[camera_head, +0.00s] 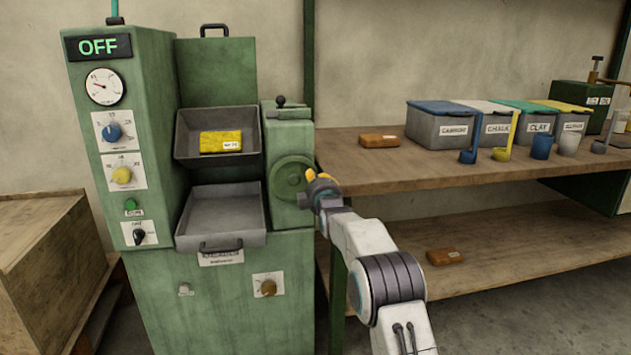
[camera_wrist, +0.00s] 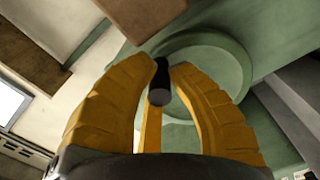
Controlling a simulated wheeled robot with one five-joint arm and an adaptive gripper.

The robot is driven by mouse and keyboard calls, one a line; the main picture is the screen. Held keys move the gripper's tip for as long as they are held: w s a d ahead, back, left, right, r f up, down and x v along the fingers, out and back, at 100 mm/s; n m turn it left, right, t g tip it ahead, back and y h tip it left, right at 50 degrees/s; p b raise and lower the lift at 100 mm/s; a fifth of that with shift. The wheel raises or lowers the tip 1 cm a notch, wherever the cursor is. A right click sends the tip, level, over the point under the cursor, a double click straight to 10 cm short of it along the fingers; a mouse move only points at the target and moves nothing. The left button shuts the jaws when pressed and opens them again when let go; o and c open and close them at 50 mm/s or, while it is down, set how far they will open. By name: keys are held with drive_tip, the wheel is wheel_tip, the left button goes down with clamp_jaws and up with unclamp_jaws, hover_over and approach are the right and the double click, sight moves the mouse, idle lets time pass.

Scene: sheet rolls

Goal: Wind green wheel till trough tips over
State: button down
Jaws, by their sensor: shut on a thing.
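The green wheel (camera_head: 288,180) is on the right side of the green machine, and it also shows in the wrist view (camera_wrist: 222,62). My gripper (camera_head: 316,176) is at the wheel's right edge. In the wrist view its yellow fingers (camera_wrist: 163,75) are closed around the wheel's black handle (camera_wrist: 159,94). The upper trough (camera_head: 188,148) is grey and holds a yellow block (camera_head: 220,141) with a white label. It appears tilted toward the front. A grey tray (camera_head: 232,205) sits below it and looks empty.
The machine's panel (camera_head: 112,140) has dials and a display reading OFF. A wooden bench (camera_head: 350,165) on the right holds lidded bins (camera_head: 436,122), small scoops and a brown block (camera_head: 378,140). A wooden crate (camera_head: 50,250) stands at left.

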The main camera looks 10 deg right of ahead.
drive_tip(key=shift+d+f, duration=0.1)
drive_tip(key=shift+f, duration=0.3)
drive_tip(key=c, duration=1.5)
unclamp_jaws()
drive_tip(key=o, duration=0.3)
drive_tip(key=shift+o, duration=0.2)
drive_tip(key=shift+r, duration=0.15)
drive_tip(key=shift+s, duration=0.1)
drive_tip(key=s, duration=1.1)
drive_tip(key=shift+s, duration=0.35)
